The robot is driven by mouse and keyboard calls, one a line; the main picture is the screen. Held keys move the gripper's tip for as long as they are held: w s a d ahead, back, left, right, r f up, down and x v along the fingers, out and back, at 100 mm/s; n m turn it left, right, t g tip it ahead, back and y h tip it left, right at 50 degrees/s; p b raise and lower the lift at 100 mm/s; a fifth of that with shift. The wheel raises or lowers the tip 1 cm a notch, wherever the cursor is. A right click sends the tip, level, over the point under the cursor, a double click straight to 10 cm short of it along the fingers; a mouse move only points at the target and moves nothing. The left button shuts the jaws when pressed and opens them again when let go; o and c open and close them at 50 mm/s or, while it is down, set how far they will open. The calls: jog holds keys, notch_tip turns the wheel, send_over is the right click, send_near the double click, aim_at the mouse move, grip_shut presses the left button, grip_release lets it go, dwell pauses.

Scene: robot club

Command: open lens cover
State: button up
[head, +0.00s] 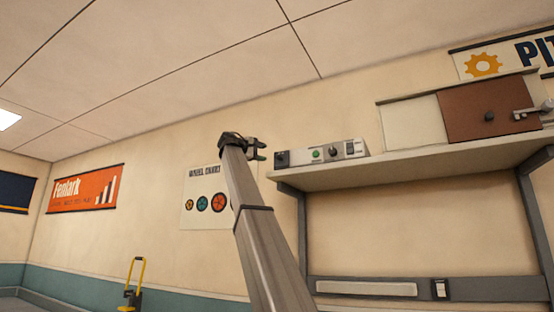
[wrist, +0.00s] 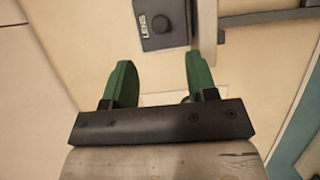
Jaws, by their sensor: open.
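A dark grey plate marked LENS (wrist: 163,20), with a round black knob on it, shows at the top of the wrist view. It appears to be the dark square at the left end of a grey control box (head: 324,153) on the shelf in the head view. My gripper (head: 261,150) is just left of that box. In the wrist view my gripper (wrist: 160,75) is open, its two green fingers apart with nothing between them. The plate is beyond the fingertips and apart from them. It looks closed, but what is behind it is hidden.
The shelf (head: 420,168) also holds a brown panel (head: 485,108) with a knob and latch at right. A wheel chart (head: 205,203) hangs behind my arm. A yellow-handled trolley (head: 134,280) stands lower left.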

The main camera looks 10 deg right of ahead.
aim_at(278, 157)
jog(key=x, duration=0.9)
jog(key=shift+w+d, duration=0.15)
jog(key=shift+w, duration=0.05)
grip_shut()
